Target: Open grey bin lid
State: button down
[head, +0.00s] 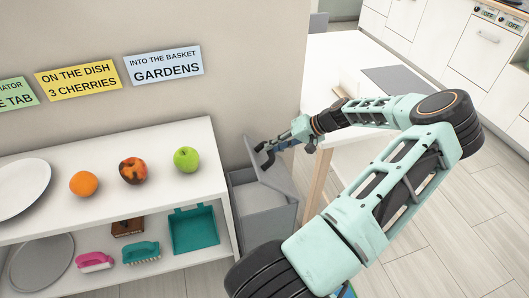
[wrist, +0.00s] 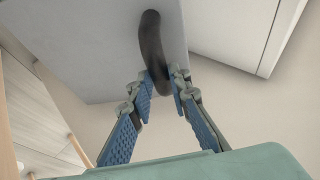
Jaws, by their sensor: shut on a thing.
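The grey bin (head: 262,222) stands on the floor between the white shelf and the table. Its grey lid (head: 280,178) is raised and tilted above the bin body; a dark gap shows below it at the left. In the wrist view the lid's flat grey face (wrist: 95,40) fills the upper left, with a curved black handle (wrist: 151,40). My gripper (head: 266,154) is at the lid's upper part. In the wrist view its blue-padded fingers (wrist: 160,82) are on either side of the handle's lower end, shut on it. The bin's inside is mostly hidden.
The white shelf (head: 150,215) on the left bears an orange (head: 84,184), a peach-like fruit (head: 133,171) and a green apple (head: 187,160), with brushes and a teal dustpan (head: 194,230) below. The white table (head: 335,62) is close beside my arm. Floor at right is clear.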

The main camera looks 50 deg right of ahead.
jog(key=s+d, duration=0.4)
jog(key=d, duration=0.2)
jog(key=shift+b, duration=0.3)
jog(key=c, duration=2.3)
grip_release()
jog(key=o, duration=0.5)
jog(key=shift+w+d+f, duration=0.1)
jog(key=shift+w+f, duration=0.05)
jog(key=shift+w+r, duration=0.1)
jog(key=shift+r, duration=0.25)
jog(key=v, duration=1.2)
jog(key=shift+f, duration=0.1)
